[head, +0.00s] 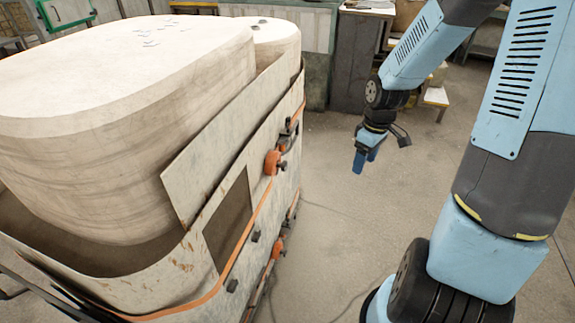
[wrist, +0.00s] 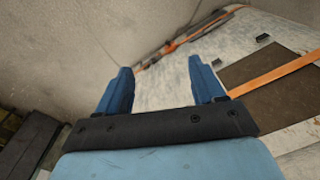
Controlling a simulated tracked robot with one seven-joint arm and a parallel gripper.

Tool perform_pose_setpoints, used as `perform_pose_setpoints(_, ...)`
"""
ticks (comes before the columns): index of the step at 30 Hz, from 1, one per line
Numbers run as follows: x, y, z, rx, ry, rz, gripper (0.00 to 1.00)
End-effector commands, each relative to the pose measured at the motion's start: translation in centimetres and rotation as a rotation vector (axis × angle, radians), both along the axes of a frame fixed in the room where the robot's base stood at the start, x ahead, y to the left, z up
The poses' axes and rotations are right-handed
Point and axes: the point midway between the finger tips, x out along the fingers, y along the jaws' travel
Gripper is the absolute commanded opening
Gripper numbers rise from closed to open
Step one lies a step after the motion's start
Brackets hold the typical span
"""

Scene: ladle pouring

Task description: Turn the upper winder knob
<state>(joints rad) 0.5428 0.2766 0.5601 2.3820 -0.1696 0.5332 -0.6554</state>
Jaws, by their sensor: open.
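The upper winder knob (head: 272,162) is an orange round knob on the side panel of the large pale machine (head: 212,150) in the head view. A second orange knob (head: 278,246) sits lower on the same side. My gripper (head: 363,166) hangs to the right of the upper knob, clear of the panel, with its blue fingers pointing down. In the wrist view my gripper (wrist: 160,68) shows two blue fingers apart with nothing between them. Part of the panel (wrist: 165,92) and an orange strip (wrist: 275,76) lie beyond the fingers. I cannot pick out the upper knob there.
Bare concrete floor (head: 330,245) lies between the machine and my arm. A cabinet (head: 352,62) and stools stand at the back.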

Motion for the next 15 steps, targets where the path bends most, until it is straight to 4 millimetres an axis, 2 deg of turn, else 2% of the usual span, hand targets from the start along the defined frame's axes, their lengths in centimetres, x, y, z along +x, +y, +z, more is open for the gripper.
perform_pose_setpoints(1, 0.2, 0.2, -1.4, 0.030, 0.015, 0.024, 0.68)
perform_pose_setpoints(6, 0.9, 1.1, -5.0, 0.126, 0.032, 0.114, 0.68)
perform_pose_setpoints(15, 2.0, 3.6, -10.0, 0.329, 0.005, 0.246, 0.68)
